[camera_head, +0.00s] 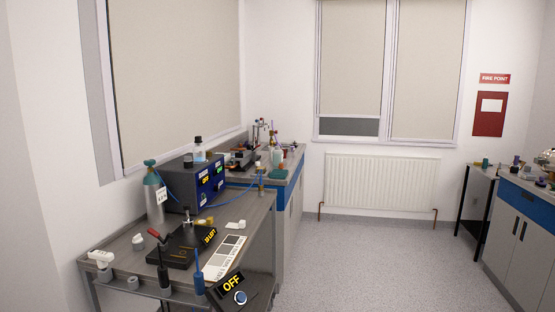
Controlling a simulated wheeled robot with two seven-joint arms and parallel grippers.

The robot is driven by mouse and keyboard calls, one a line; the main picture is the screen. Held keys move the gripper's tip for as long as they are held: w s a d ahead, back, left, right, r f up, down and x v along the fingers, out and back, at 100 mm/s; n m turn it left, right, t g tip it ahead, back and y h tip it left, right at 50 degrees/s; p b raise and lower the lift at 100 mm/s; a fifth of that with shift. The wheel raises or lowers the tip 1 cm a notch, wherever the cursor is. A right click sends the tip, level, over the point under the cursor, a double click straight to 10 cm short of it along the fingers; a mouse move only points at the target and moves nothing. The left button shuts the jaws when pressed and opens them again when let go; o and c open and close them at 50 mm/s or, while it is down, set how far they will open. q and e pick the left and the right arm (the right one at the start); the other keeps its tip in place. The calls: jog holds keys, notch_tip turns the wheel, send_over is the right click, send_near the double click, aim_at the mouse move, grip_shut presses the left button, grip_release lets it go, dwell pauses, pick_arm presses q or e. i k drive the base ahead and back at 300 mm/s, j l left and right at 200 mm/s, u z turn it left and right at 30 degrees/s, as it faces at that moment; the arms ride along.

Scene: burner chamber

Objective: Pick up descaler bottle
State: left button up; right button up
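No bottle carries a label I can read as descaler, so I cannot tell which one it is. A small clear bottle with a dark cap and bluish contents (199,150) stands upright on top of the blue control box (195,182). A pale bottle (277,158) stands on the far counter (293,176), small in the view. Neither of my grippers shows in the head view.
A grey-green gas cylinder (155,195) stands left of the box. A black plate device (185,243), a printed card (224,257) and an OFF switch unit (240,292) crowd the near bench. Open floor (350,260) lies right, before the radiator (381,183) and a right-hand counter (520,205).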

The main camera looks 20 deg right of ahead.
aim_at(278, 155)
jog(key=i+l+z, duration=0.6)
jog(key=i+z, duration=0.15)
jog(key=i, duration=0.15)
jog(key=i+l+z, duration=0.1)
jog(key=i+z, duration=0.3)
jog(key=i+u, duration=0.1)
jog(key=i, duration=0.55)
jog(key=i+l, duration=0.2)
jog(key=i, duration=0.4)
jog(key=i+l+u, duration=0.15)
jog(key=i, duration=0.5)
